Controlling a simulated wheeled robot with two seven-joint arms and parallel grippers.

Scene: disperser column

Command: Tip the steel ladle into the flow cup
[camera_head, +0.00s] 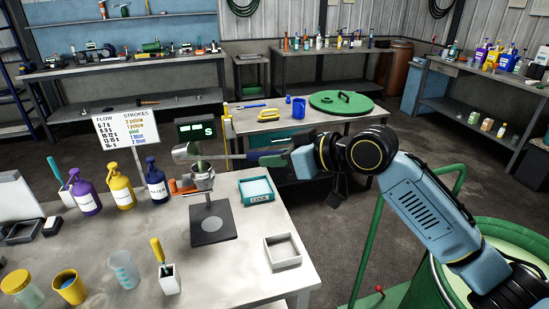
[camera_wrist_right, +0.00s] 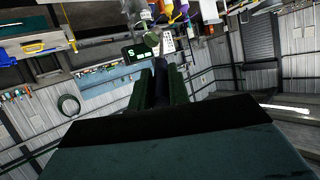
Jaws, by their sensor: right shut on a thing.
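My right gripper (camera_head: 268,158) comes in from the right in the head view. It is shut on the handle of the steel ladle (camera_head: 187,152), which reaches left across the table. The ladle's bowl is at or just above the flow cup (camera_head: 203,174), a small metal cup on a stand with a dark square base (camera_head: 213,223). From this angle I cannot tell whether bowl and cup touch, or what is in the bowl. In the right wrist view the gripper's green fingers (camera_wrist_right: 160,88) close around a dark handle. My left gripper is not in view.
A timer display (camera_head: 195,130) and a flow chart sign (camera_head: 127,138) stand behind the cup. Purple, yellow and blue pump bottles (camera_head: 121,190) are to the left. A teal tray (camera_head: 258,190) and an open grey box (camera_head: 282,250) lie right of the stand.

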